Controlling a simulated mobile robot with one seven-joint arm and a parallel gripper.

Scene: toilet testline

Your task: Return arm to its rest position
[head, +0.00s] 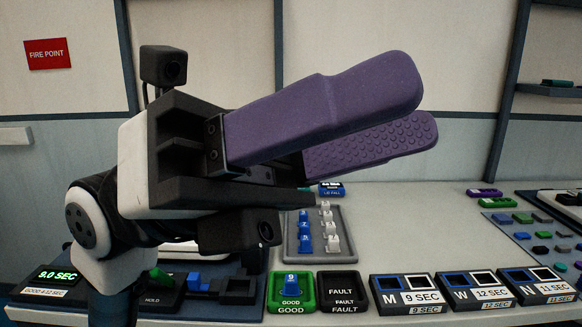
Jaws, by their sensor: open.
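My gripper (420,108) is raised in front of the head camera, above the workbench (400,230). Its two long purple fingers point right and slightly up, with a narrow gap between them. It looks open and empty. The nearer finger is smooth on its outside, and the farther one shows a studded pad. My wrist and arm fill the left of the view and hide part of the bench behind them.
A grey tray (291,246) holds several blue and white pieces. A green GOOD tray (306,302) with a blue piece and a black FAULT tray (343,306) stand at the front edge. Labelled M, W and N boxes are to their right. A 9.0 SEC display (57,277) is at left.

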